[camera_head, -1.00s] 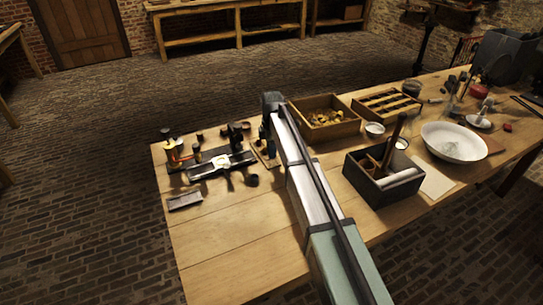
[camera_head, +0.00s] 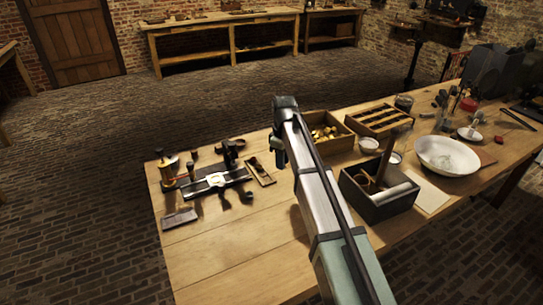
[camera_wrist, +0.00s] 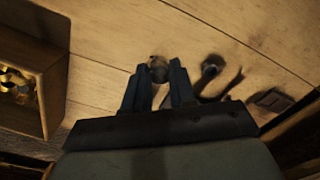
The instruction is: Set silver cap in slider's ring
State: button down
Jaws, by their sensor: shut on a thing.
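My gripper (camera_wrist: 158,82) shows in the wrist view with its two dark fingers on either side of a small round greyish piece, probably the silver cap (camera_wrist: 158,68). The piece sits at the fingertips, above the bare wooden table. In the head view my gripper (camera_head: 281,158) points down to the right of the slider fixture, apart from it, and the cap cannot be made out there. The slider fixture (camera_head: 216,182) is a dark bar with a bright metal middle on the left of the table. Its ring is too small to tell.
A wooden box of brass pieces (camera_head: 335,132) stands just behind and right of my gripper. A dark box with a pestle-like tool (camera_head: 385,205) is to the right. A brass-and-red device (camera_head: 168,172) stands left of the fixture. The front left of the table (camera_head: 230,250) is clear.

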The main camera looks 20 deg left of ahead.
jog(key=s+d+r+m, duration=0.1)
jog(key=s+d+m, duration=0.25)
jog(key=d, duration=0.55)
jog(key=s+d+m, duration=0.3)
jog(key=d+m, duration=0.2)
jog(key=d, duration=0.4)
jog(key=s+d+r+m, duration=0.1)
jog(key=s+d+m, duration=0.2)
jog(key=d+m, duration=0.35)
jog(key=w+a+f+n, duration=0.1)
jog(key=a+n, duration=1)
jog(key=a, duration=1.3)
jog(key=w+a+f+n, duration=0.2)
jog(key=a+n, duration=1)
jog(key=a, duration=1.3)
jog(key=shift+w+a+f, duration=0.15)
jog(key=shift+w+f, duration=0.15)
jog(key=shift+w, duration=0.65)
jog(key=shift+f, duration=0.1)
jog(key=shift+f, duration=2.8)
